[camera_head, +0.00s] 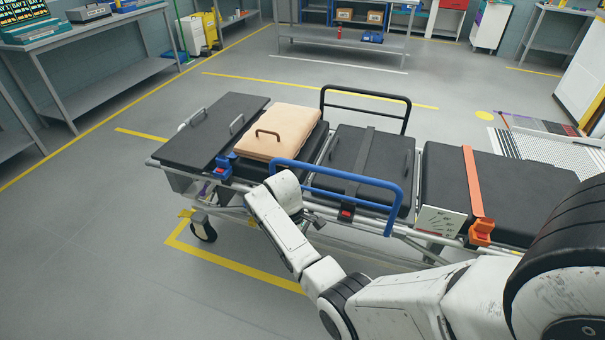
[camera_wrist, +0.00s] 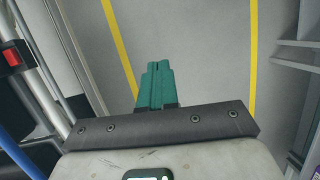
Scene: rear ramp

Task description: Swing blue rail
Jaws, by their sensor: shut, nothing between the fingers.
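The blue rail (camera_head: 345,175) stands raised along the near side of the stretcher (camera_head: 360,205), beside the middle black pads. A blue curved bar, apparently this rail (camera_wrist: 17,150), shows at the lower left of the wrist view. My gripper (camera_wrist: 157,68) has green fingers that are together and empty, over the grey floor beside the stretcher frame. In the head view my white arm passes in front of the stretcher's near side, and its wrist covers part of the rail's left end.
A red-buttoned latch (camera_wrist: 12,58) sits on the frame at left in the wrist view. A tan cushion (camera_head: 279,132), black rear rail (camera_head: 365,93) and orange strap (camera_head: 473,182) are on the stretcher. Floor with yellow lines (camera_head: 235,266) is open on the near side.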

